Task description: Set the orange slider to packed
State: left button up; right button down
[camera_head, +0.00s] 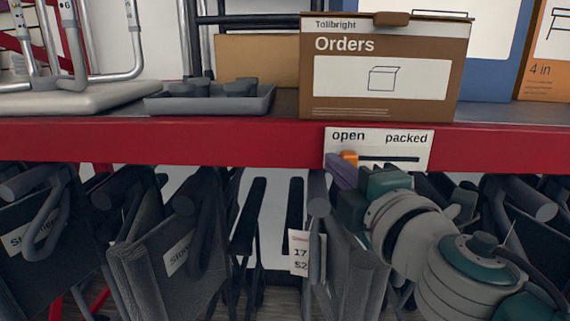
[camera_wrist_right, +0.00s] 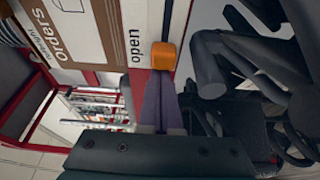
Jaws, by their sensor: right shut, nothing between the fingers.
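A white plate (camera_head: 377,146) on the red shelf edge reads "open" at its left and "packed" at its right, with a dark slot (camera_head: 395,159) below the words. The small orange slider (camera_head: 349,157) sits at the left end, under "open". It also shows in the right wrist view (camera_wrist_right: 164,54), beside the word "open". My right gripper (camera_head: 337,168) has purple fingers, shut and empty. Its fingertips (camera_wrist_right: 160,80) are right at the slider's lower side; I cannot tell whether they touch it. My left gripper is not in view.
A brown "Orders" box (camera_head: 385,72) stands on the shelf above the plate. A grey tray (camera_head: 210,97) is to its left. The red shelf edge (camera_head: 180,143) runs across.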

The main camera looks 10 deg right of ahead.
jog(key=d, duration=0.2)
jog(key=s+d, duration=0.1)
jog(key=d, duration=0.2)
jog(key=s+d, duration=0.1)
jog(key=d, duration=0.2)
jog(key=shift+s+f+b, duration=0.1)
jog(key=shift+s+b, duration=0.1)
jog(key=shift+b, duration=0.15)
jog(key=shift+d, duration=0.35)
